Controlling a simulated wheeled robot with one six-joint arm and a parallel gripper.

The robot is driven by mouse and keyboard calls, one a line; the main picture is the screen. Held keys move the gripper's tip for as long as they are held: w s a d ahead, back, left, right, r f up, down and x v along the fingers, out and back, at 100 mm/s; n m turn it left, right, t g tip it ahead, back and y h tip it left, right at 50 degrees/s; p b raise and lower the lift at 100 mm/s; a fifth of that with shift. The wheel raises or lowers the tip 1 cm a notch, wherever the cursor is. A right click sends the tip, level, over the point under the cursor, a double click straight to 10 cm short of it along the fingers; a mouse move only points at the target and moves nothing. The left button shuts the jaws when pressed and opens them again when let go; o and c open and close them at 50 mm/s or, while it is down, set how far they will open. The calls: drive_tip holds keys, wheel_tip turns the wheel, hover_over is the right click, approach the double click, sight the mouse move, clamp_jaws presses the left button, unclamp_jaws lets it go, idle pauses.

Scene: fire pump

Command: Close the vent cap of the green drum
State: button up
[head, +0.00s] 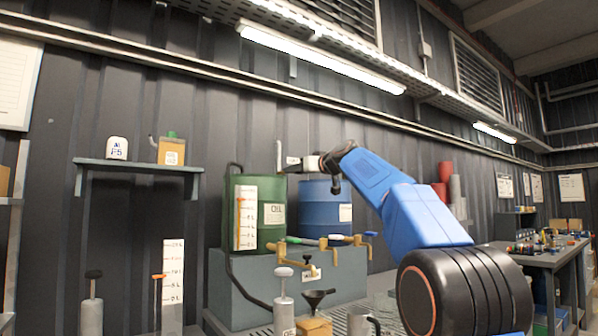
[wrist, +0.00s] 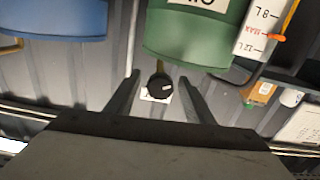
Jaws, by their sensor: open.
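The green drum (head: 270,190) stands on a grey plinth in the head view, with its top close below my gripper (head: 288,168). In the wrist view the picture is upside down, and the green drum (wrist: 200,35) is at the top centre. A round black cap (wrist: 159,85) with a small white mark shows at the drum's top end, on a short yellowish stem. My gripper (wrist: 160,76) is open, with one finger on each side of the cap and gaps on both sides. I cannot tell how far the cap is turned. The cap is not clear in the head view.
A blue drum (head: 318,212) stands right of the green one. A white level scale (head: 245,217) is at the green drum's front left. Taps (head: 300,262) stick out in front of the drums. A wall shelf (head: 140,166) is at the left.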

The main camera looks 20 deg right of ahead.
drive_tip(key=c, duration=1)
drive_tip(key=shift+c, duration=0.2)
drive_tip(key=shift+m, duration=0.4)
drive_tip(key=m, duration=1.6)
drive_tip(key=shift+m, duration=0.3)
drive_tip(key=m, duration=0.6)
drive_tip(key=shift+f+m, duration=0.1)
drive_tip(key=shift+m, duration=0.3)
